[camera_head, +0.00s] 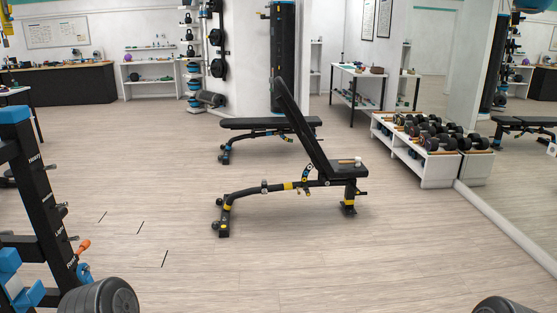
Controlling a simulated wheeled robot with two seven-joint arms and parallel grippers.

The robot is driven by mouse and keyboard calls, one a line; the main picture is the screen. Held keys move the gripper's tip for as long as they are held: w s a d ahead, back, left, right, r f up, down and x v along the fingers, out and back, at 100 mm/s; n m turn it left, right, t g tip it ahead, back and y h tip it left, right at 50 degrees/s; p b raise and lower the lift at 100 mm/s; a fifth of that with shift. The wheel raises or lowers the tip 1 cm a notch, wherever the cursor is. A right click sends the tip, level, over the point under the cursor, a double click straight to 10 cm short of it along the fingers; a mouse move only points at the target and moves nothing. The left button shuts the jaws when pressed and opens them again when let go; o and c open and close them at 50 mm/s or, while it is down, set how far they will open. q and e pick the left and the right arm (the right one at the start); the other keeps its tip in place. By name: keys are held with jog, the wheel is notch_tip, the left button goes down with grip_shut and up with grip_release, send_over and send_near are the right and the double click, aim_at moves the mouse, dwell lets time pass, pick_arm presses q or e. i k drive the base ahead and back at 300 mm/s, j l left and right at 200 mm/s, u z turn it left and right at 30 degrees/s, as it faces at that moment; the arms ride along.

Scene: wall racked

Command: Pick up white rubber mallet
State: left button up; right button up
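A small white-headed object with a brown handle, which looks like the white rubber mallet (357,161), lies on the black seat of the adjustable bench (340,171) in the middle of the view. Its handle points left, towards the raised backrest. It is small in the picture, so fine detail cannot be told. Neither of my grippers shows, and nothing is seen touching the mallet.
A flat bench (270,124) stands behind the adjustable one. A white dumbbell rack (437,170) stands to the right, along a mirrored wall. A black and blue rack (38,190) stands close at the left. The wooden floor (300,265) in front of the benches is clear.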

aim_at(357, 162)
jog(key=i+j+u, duration=0.15)
jog(key=i, duration=1.5)
jog(key=i+l+u, duration=0.15)
jog(key=i, duration=1.5)
